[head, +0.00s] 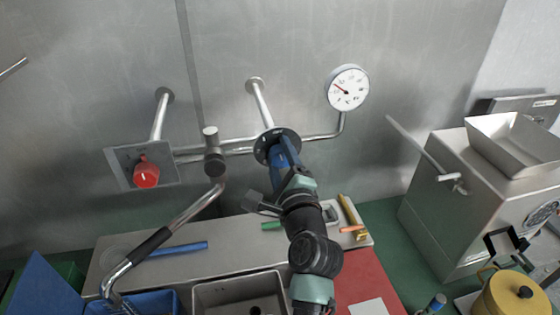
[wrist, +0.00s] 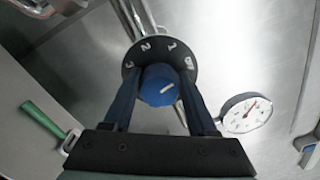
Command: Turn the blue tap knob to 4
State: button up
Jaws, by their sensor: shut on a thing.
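The blue tap knob (wrist: 158,88) sits in front of a round dark dial plate (wrist: 140,54) with white numbers. I can read 3, 2, 1 and what looks like 0 along its upper edge. The 4 cannot be made out. In the head view my gripper (head: 280,152) reaches the dial plate (head: 265,143) at the wall pipes, and my fingers and wrist hide the knob.
A red knob (head: 146,174) is on a panel at left. A faucet with a black-gripped spout (head: 150,247) stands between. A pressure gauge (head: 348,88) is up right of the dial. A steel grinder (head: 450,200) stands at right. The sink (head: 240,292) is below.

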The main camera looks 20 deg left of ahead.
jog(key=n+b, duration=0.1)
jog(key=n, duration=0.1)
jog(key=n+b, duration=0.2)
jog(key=shift+f+n, duration=0.35)
jog(key=shift+n, duration=0.05)
jog(key=n+b, duration=0.5)
jog(key=shift+f, duration=0.1)
jog(key=n+b, duration=0.3)
jog(key=n, duration=0.2)
jog(key=shift+f+b, duration=0.1)
jog(key=shift+b, duration=0.3)
jog(key=n+b, duration=0.4)
jog(key=n, duration=0.1)
jog(key=shift+d, duration=0.1)
jog(key=n+b, duration=0.5)
jog(key=n, duration=0.1)
jog(key=shift+w+d+n, duration=0.1)
jog(key=shift+n, duration=0.2)
jog(key=shift+n+b, duration=1.1)
jog(key=shift+n, duration=1.2)
